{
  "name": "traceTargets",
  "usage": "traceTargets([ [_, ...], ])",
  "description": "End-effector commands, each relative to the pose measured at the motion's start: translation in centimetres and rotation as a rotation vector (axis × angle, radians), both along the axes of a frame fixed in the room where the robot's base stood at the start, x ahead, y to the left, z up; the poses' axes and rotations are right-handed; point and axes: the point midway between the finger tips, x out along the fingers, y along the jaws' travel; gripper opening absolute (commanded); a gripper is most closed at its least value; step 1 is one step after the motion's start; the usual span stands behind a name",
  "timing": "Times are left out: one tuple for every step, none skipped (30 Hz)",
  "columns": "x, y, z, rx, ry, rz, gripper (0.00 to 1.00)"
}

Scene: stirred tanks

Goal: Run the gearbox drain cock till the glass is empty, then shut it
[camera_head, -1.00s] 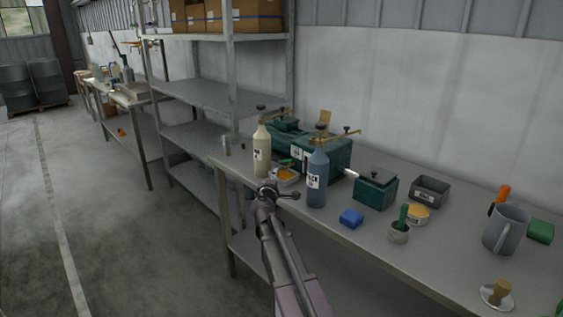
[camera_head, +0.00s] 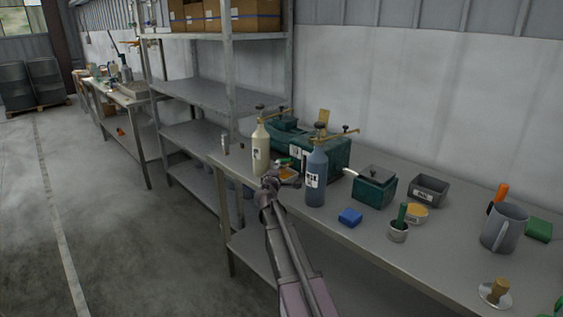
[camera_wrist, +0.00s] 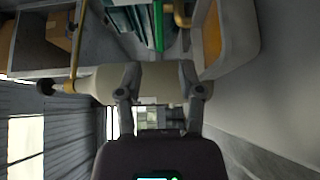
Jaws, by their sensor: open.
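The dark green gearbox (camera_head: 328,153) sits at the back of the bench. A small green lever (camera_head: 283,161), apparently the drain cock's handle, shows at its front left; a long green bar (camera_wrist: 158,25) at the top of the wrist view looks like the same lever. A dish with orange contents (camera_head: 288,172) is just below it, partly hidden by my gripper (camera_head: 289,179). In the wrist view my gripper (camera_wrist: 158,72) is open, its fingers apart, with the cream bottle (camera_wrist: 98,84) lying across the picture behind them. I cannot make out the glass or its level.
The cream bottle (camera_head: 260,150) stands left of my gripper and a blue-grey bottle (camera_head: 316,178) stands right, both close. Further right are a blue block (camera_head: 350,217), a green box (camera_head: 374,188), a black tray (camera_head: 429,188) and a grey jug (camera_head: 504,228). The floor at left is clear.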

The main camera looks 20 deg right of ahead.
Motion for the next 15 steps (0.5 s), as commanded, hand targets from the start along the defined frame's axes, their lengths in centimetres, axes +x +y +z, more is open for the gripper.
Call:
traceTargets([
  [1.0, -0.6, 0.0, 0.0, 0.0, -0.001, 0.49],
  [1.4, -0.9, 0.0, 0.0, 0.0, -0.002, 0.49],
  [1.9, -1.3, 0.0, 0.0, 0.0, -0.002, 0.49],
  [2.3, -1.6, 0.0, 0.0, 0.0, -0.003, 0.49],
  [2.7, -1.8, 0.0, 0.0, 0.0, -0.002, 0.49],
  [3.1, -2.1, 0.0, 0.0, 0.0, -0.002, 0.49],
  [3.5, -2.4, 0.0, 0.0, 0.0, -0.002, 0.49],
  [3.8, -2.6, 0.0, 0.0, 0.0, -0.001, 0.49],
  [4.2, -2.9, 0.0, 0.0, 0.0, -0.001, 0.49],
  [4.5, -3.1, 0.0, 0.0, 0.0, -0.001, 0.49],
  [4.8, -3.3, 0.0, 0.0, 0.0, -0.001, 0.49],
  [5.1, -3.5, 0.0, 0.0, 0.0, -0.001, 0.49],
  [5.3, -3.7, 0.0, 0.0, 0.0, -0.001, 0.49],
  [5.5, -3.8, 0.0, 0.0, 0.0, -0.002, 0.49],
  [5.7, -4.0, 0.0, 0.0, 0.0, -0.002, 0.49],
])
